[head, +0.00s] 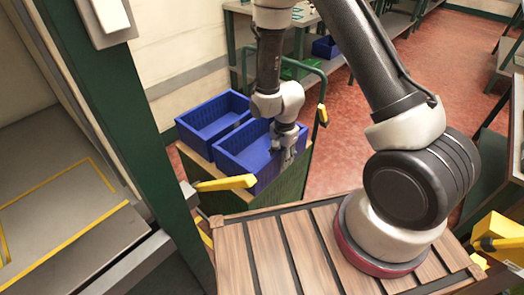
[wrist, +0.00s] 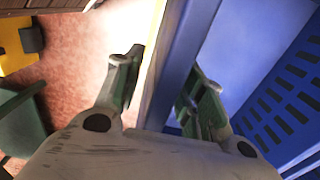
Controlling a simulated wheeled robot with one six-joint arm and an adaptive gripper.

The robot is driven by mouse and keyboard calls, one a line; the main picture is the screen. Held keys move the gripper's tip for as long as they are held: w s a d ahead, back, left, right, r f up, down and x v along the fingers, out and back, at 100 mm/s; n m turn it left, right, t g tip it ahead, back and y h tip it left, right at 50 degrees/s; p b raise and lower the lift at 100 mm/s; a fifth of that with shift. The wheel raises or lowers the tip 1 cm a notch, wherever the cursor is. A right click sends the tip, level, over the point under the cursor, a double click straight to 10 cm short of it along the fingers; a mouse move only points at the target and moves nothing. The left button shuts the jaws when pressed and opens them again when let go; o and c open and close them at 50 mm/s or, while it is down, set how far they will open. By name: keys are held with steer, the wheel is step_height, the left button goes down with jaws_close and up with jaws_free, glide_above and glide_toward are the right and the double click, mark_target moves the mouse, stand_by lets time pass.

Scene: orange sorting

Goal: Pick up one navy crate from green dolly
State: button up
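Two navy crates stand side by side on the green dolly (head: 292,184), which has a wooden top. The left crate (head: 208,122) is farther from my gripper. The right crate (head: 240,152) is nearer and looks empty. My gripper (head: 287,157) points down at the right crate's right wall. In the wrist view my gripper (wrist: 163,78) is open, with the crate's blue wall (wrist: 182,55) between its fingers. One finger is outside the wall and the other is on the inner side. I cannot tell whether either finger touches it.
A green handle rail (head: 322,85) with a yellow grip rises behind the crates. A green post (head: 120,95) stands at the left. Shelving (head: 300,35) with another blue crate (head: 325,47) is at the back. The red floor (head: 345,130) right of the dolly is clear.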

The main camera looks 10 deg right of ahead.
jaws_close()
steer(key=shift+r, duration=0.1)
